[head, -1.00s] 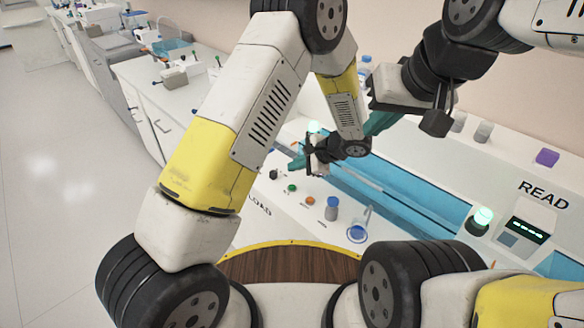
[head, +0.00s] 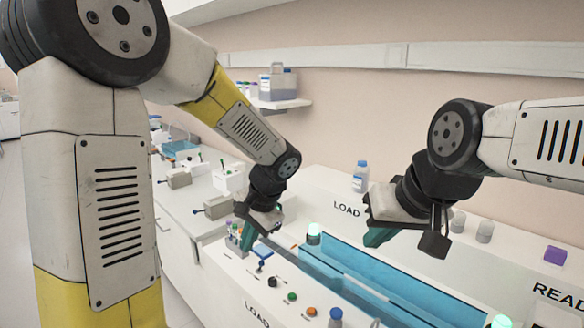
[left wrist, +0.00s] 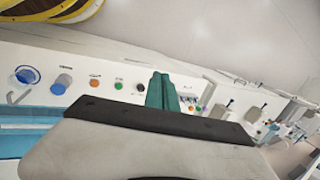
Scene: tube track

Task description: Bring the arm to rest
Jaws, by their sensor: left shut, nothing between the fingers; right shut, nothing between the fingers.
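My left arm comes in from the left of the head view, and its gripper (head: 248,238) hangs over the near edge of the bench, close to a small rack of tubes (head: 233,232). Its teal fingers are shut and empty; they also show together in the left wrist view (left wrist: 161,92). My right gripper (head: 378,236) hangs over the far side of the blue track (head: 375,275), near the LOAD label. Its teal fingers are shut with nothing held. Part of the left gripper's surroundings is hidden behind it.
Green, orange and black buttons and a blue-capped tube (head: 335,318) line the near panel. A white bottle (head: 361,177) stands at the back. Grey caps (head: 485,231) and a purple block (head: 555,256) sit at the right. A glowing green lamp (head: 314,233) rises by the track.

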